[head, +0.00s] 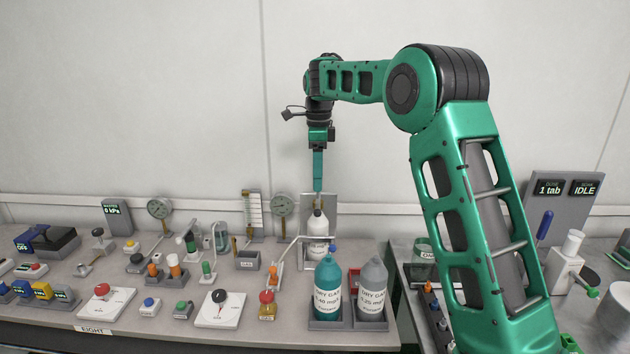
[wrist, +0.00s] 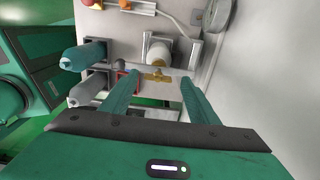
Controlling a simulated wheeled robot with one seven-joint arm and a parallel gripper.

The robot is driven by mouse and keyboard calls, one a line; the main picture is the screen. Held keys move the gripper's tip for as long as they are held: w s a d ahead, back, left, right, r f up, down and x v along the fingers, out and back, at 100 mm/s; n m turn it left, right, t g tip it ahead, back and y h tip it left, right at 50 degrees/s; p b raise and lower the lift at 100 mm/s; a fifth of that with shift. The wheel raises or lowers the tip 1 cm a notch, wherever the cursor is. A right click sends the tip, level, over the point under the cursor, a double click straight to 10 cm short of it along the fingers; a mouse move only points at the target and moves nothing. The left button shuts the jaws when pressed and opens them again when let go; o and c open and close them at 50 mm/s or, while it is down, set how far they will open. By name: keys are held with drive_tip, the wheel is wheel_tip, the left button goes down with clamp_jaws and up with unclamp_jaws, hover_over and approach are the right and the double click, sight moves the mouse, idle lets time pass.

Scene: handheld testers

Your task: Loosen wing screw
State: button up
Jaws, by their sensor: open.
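A brass-coloured wing screw (wrist: 157,77) shows in the wrist view, between the fingertips of my gripper (wrist: 158,82) in the picture. It lies close to a white cylinder or bottle in a metal holder. The two teal fingers are spread apart, one on each side of the screw, with nothing held. I cannot tell how deep the fingertips reach around it. In the head view my gripper (head: 318,188) points straight down above the white bottle (head: 318,226), in front of a grey upright plate. The wing screw is too small to make out there.
A teal bottle (head: 328,282) and a grey bottle (head: 372,284) stand in holders just in front. A dial gauge (head: 283,206) stands to the left. Several buttons, knobs and testers crowd the left bench. A wall is close behind.

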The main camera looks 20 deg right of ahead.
drive_tip(key=shift+f, duration=0.4)
drive_tip(key=c, duration=1.1)
drive_tip(key=shift+o, duration=0.2)
drive_tip(key=shift+n, duration=0.3)
